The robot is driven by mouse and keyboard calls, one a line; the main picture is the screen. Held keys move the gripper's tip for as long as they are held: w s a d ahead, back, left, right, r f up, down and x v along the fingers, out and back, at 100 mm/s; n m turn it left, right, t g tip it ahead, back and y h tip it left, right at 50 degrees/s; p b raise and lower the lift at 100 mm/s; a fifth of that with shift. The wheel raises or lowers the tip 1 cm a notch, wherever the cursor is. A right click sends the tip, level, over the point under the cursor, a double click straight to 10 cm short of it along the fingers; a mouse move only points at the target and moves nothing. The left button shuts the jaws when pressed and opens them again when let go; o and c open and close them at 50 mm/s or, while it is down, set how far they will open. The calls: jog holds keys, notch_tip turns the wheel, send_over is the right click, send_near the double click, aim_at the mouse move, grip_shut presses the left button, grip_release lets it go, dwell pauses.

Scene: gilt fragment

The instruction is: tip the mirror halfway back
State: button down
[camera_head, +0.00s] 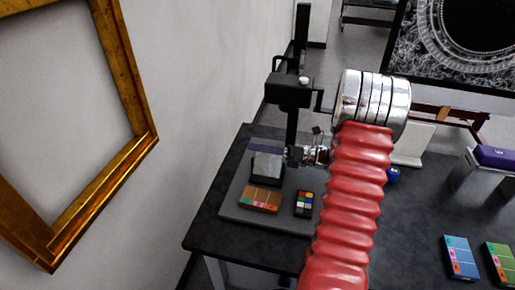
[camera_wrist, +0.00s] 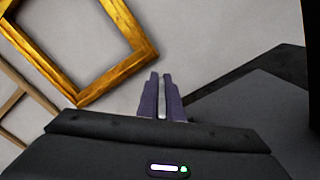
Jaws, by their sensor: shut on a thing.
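A small pale square plate (camera_head: 266,166), which looks like the mirror, stands in a dark holder on a grey board (camera_head: 235,203) in the head view. It is close to a black upright stand (camera_head: 291,125). My gripper shows in the wrist view (camera_wrist: 161,80) as two purple-grey fingers close together, with a thin pale strip (camera_wrist: 161,106) between them. They are shut on this thin thing, which seems to be the mirror or its edge. In the head view my arm partly hides the area right of the stand. The exact tilt of the plate cannot be read.
A brown box (camera_head: 260,198) and a colour chart (camera_head: 304,203) lie in front of the plate. The board rests on a dark table (camera_head: 235,235). A gilt frame (camera_head: 128,85) hangs at the left. Blue (camera_head: 460,258) and green (camera_head: 501,263) boxes lie at the right.

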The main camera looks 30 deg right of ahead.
jog(key=shift+d+f+m, duration=0.1)
jog(key=shift+m, duration=0.2)
jog(key=c, duration=1.9)
grip_release()
jog(key=v, duration=1.3)
jog(key=shift+s+d, duration=0.25)
